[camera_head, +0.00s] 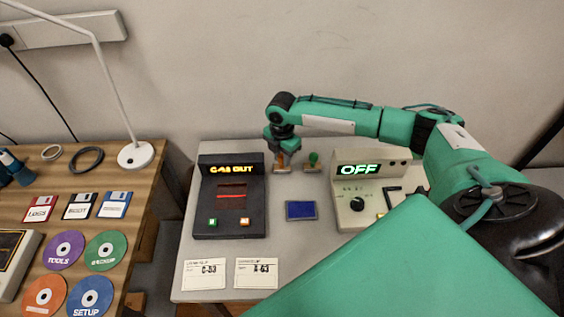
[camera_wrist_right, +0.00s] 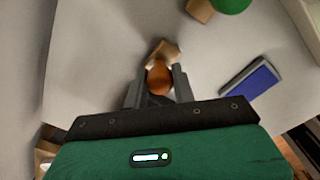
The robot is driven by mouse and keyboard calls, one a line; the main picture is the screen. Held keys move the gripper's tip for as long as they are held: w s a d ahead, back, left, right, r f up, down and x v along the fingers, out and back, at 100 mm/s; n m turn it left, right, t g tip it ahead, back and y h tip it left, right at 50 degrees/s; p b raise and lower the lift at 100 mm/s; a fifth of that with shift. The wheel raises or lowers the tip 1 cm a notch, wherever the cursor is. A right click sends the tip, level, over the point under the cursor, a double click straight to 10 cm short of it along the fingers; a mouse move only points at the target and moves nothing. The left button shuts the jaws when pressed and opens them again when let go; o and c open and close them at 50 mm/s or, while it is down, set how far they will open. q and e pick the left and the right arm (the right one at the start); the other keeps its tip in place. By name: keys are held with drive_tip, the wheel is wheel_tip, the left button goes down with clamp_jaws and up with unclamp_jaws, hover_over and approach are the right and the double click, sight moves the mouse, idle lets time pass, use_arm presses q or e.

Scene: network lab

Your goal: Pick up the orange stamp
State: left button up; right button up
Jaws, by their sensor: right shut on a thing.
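The orange stamp (camera_head: 282,160) stands near the back of the grey table, with a rounded orange handle and a tan base. In the right wrist view the stamp (camera_wrist_right: 158,78) sits between the two fingers of my right gripper (camera_wrist_right: 156,84). My right gripper (camera_head: 283,150) comes down on it from above and is shut on its handle. The base shows beyond the fingers; whether it touches the table is hard to tell. My left gripper is not clearly in view.
A green stamp (camera_head: 313,161) stands just right of the orange one. A blue ink pad (camera_head: 300,210) lies in front. A black device (camera_head: 231,222) is at left, a beige device reading OFF (camera_head: 350,216) at right. Two paper cards (camera_head: 204,274) lie at the front edge.

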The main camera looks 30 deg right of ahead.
sight(282, 156)
drive_tip(key=shift+r, duration=0.1)
use_arm(q)
drive_tip(key=shift+w+f+b, duration=0.3)
drive_tip(key=shift+w+b, duration=0.45)
drive_tip(key=shift+b, duration=0.1)
use_arm(e)
wheel_tip(282, 156, up, 20)
